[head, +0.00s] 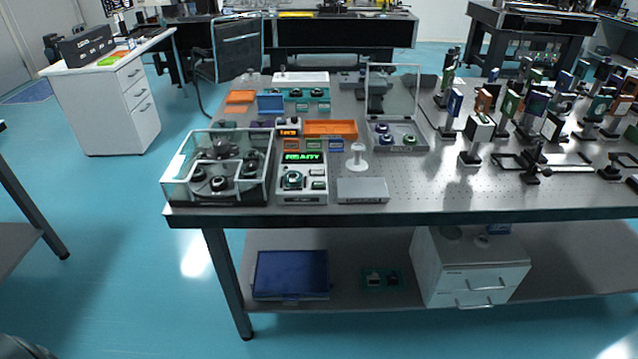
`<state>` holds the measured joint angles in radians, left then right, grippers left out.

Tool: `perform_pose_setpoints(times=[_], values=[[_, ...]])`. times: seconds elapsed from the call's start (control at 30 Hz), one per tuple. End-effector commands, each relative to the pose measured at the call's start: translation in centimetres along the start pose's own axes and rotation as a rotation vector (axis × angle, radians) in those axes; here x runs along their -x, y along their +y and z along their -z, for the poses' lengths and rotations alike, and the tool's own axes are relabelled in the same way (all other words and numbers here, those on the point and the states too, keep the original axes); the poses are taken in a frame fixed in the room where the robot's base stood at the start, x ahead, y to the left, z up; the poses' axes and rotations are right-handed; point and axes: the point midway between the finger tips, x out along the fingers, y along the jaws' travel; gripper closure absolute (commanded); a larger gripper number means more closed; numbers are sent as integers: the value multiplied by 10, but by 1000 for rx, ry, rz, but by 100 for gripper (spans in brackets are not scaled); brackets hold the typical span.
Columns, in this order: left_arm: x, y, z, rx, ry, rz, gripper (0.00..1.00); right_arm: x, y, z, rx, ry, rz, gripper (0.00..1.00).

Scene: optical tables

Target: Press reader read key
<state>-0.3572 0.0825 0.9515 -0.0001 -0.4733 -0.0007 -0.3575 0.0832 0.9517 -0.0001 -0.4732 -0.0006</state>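The reader (302,198) is a pale box at the front left of the optical table. Its green display (301,157) appears to say READY. A dark round part (293,180) sits on the left of its top face. Small keys (318,173) lie on the right of that face; their labels are too small to read, so I cannot tell which is the read key. Nothing covers the reader. Neither of my grippers shows in the head view.
A clear-walled case (178,190) with round devices stands just left of the reader. A flat grey box (362,190) and a white stand (357,160) are to its right. Orange trays (331,128) lie behind. Many optical mounts fill the table's right side. The floor in front is clear.

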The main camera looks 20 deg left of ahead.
Motion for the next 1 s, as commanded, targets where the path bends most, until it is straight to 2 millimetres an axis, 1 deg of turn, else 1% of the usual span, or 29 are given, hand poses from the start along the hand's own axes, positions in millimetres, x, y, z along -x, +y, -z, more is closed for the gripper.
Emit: perform_pose_setpoints(times=[0.03, 0.1, 0.17, 1.0], values=[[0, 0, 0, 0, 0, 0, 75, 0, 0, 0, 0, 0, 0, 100], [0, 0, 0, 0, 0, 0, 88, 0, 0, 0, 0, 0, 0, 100], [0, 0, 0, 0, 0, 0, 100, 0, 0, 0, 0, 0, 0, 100], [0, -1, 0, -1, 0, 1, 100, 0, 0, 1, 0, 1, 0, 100]])
